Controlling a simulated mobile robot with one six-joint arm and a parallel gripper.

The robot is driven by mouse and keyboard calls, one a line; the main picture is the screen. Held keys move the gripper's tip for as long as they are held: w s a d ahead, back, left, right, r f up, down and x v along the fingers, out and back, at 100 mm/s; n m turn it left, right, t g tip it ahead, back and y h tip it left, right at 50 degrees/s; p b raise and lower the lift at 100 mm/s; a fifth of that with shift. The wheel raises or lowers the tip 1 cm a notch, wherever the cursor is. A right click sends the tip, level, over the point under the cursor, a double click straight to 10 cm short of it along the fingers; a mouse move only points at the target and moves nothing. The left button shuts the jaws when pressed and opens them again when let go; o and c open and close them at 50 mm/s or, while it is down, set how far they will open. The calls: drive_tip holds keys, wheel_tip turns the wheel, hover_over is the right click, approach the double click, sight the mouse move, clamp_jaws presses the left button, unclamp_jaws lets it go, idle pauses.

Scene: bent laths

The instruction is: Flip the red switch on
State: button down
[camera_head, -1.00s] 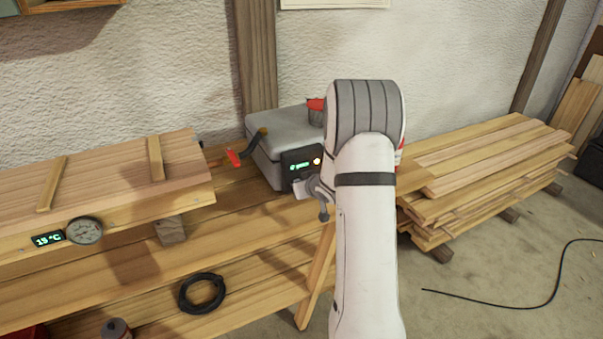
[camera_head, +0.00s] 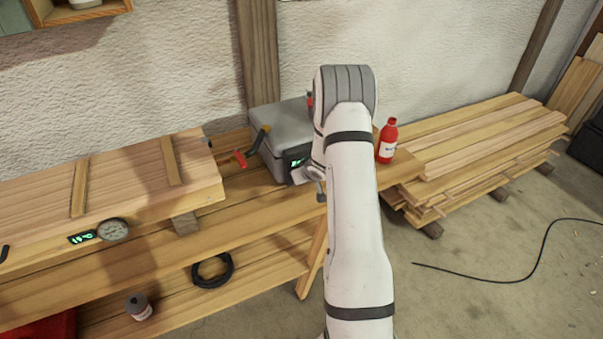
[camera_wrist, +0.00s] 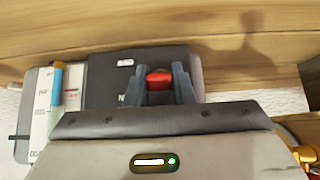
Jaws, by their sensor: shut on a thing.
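The red switch (camera_wrist: 159,79) sits on a dark panel (camera_wrist: 112,75) in the wrist view. My gripper (camera_wrist: 160,84) has its two grey fingers on either side of the switch and is shut on it. Part of a white marking shows beside the left finger. In the head view the grey box (camera_head: 283,128) that carries the dark panel with a green display (camera_head: 297,161) stands on the bench. My arm covers part of the panel there, and the switch and fingertips are hidden.
A red bottle (camera_head: 387,142) stands right of my arm. A red-handled tool (camera_head: 238,159) lies left of the grey box. A long wooden box (camera_head: 110,180) with a gauge (camera_head: 113,230) fills the left bench. Stacked boards (camera_head: 470,150) lie at right. A black cable (camera_head: 500,281) crosses the floor.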

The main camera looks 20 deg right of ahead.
idle(0.4)
drive_tip(key=c, duration=1.2)
unclamp_jaws()
drive_tip(key=shift+c, duration=0.2)
drive_tip(key=shift+r, duration=0.1)
drive_tip(key=v, duration=0.7)
drive_tip(key=shift+s+r, duration=0.2)
drive_tip(key=shift+s, duration=0.05)
